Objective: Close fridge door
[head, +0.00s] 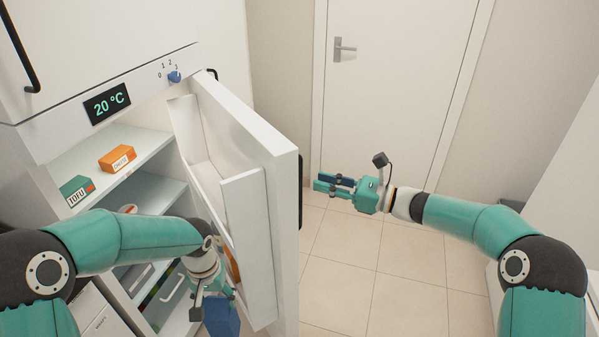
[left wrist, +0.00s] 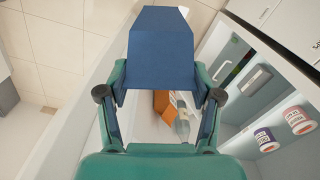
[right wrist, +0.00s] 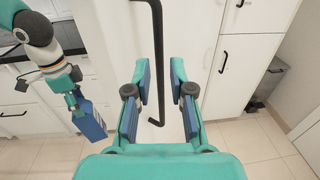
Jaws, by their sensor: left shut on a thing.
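The fridge door (head: 280,220) stands wide open in the head view, with white racks on its inner side. Its black outer handle (head: 300,190) is partly hidden by the door edge; a black handle (right wrist: 157,60) shows in the right wrist view. My right gripper (head: 322,183) is open and empty, to the right of the door. My left gripper (left wrist: 160,78) is shut on a blue box-like item (head: 222,317), near the inner side of the door and in front of the fridge shelves. The left fingertips are hard to see in the head view.
The fridge shelves (head: 150,192) hold a tofu box (head: 76,190) and an orange box (head: 117,158). An orange carton (left wrist: 162,103) and a bottle (left wrist: 182,126) show beyond the blue item. Tiled floor (head: 340,260) is clear right of the door.

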